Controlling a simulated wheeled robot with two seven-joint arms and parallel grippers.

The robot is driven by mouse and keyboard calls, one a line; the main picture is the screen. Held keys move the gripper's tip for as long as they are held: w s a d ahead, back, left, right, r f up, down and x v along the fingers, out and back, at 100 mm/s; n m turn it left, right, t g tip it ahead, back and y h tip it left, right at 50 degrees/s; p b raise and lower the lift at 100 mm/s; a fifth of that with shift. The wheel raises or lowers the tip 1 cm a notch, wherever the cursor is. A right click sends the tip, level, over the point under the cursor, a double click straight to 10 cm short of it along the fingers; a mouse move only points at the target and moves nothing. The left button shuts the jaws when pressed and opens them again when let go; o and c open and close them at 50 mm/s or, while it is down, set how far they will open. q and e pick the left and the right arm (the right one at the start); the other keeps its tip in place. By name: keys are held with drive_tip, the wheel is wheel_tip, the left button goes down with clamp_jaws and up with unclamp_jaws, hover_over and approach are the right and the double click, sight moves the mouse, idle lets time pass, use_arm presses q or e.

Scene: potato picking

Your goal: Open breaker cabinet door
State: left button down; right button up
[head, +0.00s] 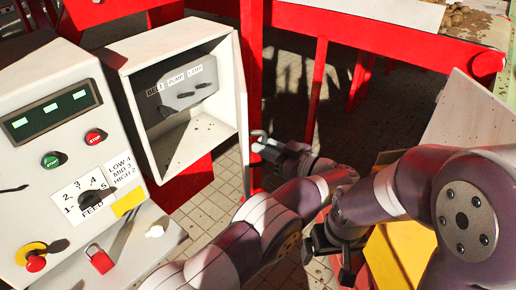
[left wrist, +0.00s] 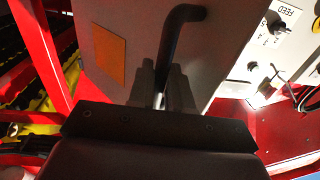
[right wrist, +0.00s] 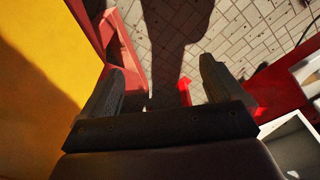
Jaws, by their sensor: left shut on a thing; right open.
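The breaker cabinet (head: 125,78) is a white box beside the control panel. Its front is open in the head view, showing switches labelled BELT, PUMP and LAMP. The door (left wrist: 115,25) shows in the left wrist view as a grey panel with an orange label (left wrist: 103,54) and a dark bent handle (left wrist: 172,40). In the head view the door is nearly edge-on at the box's right side. My left gripper (head: 260,142) is shut on the handle, which shows between its fingers (left wrist: 163,88). My right gripper (head: 327,262) is open and empty, lower right of the cabinet; its fingers (right wrist: 160,88) stand wide apart.
The control panel (head: 50,80) with buttons and a feed dial (head: 88,200) stands left. A red padlock (head: 101,260) lies on the ledge below it. Red frame posts (head: 318,90) stand behind. A yellow surface (right wrist: 40,70) is close beside my right gripper. Tiled floor is below.

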use_arm(q)
drive_tip(key=shift+w+r, duration=0.1)
drive_tip(key=shift+r, duration=0.1)
drive_tip(key=c, duration=1.2)
unclamp_jaws()
drive_tip(key=shift+w+f, duration=0.15)
drive_tip(key=shift+a, duration=0.15)
